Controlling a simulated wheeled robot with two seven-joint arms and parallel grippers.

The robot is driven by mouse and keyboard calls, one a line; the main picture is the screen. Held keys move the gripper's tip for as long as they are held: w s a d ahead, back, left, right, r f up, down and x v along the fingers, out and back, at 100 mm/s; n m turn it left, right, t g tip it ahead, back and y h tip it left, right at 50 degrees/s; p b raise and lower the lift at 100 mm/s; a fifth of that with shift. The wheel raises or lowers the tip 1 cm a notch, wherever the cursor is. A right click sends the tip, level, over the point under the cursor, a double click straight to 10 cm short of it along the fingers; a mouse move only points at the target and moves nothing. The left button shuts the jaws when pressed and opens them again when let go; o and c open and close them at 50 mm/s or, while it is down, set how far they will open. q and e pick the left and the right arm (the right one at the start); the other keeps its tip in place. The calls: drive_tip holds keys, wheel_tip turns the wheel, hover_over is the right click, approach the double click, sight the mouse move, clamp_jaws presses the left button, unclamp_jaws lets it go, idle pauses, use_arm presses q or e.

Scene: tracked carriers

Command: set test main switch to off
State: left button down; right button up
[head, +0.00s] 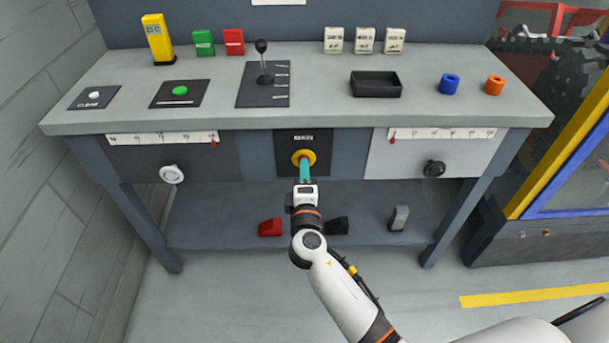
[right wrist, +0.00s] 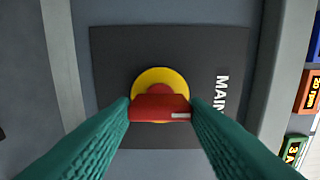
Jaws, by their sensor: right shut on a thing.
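The main switch is a red handle (right wrist: 160,107) on a yellow disc (right wrist: 159,80), mounted on a dark plate (right wrist: 115,55) marked "MAIN" in the right wrist view. In the head view the yellow disc (head: 304,157) sits on the middle front panel of the bench. My right gripper (head: 305,168) reaches it from the front, and its teal fingers (right wrist: 160,112) are shut on the red handle, one on each side. The handle lies crosswise between the fingers, with a white mark near its right end. My left gripper is not in view.
The bench top (head: 210,122) carries a black lever (head: 262,60), a green button (head: 180,91), a dark tray (head: 376,84) and blue and orange rings. Front dials (head: 172,174) and (head: 434,169) flank the switch. The lower shelf (head: 200,210) holds small blocks.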

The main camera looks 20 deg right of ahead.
drive_tip(key=o, duration=1)
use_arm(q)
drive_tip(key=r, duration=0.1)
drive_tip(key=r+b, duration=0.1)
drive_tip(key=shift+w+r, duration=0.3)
use_arm(e)
drive_tip(key=v, duration=1.2)
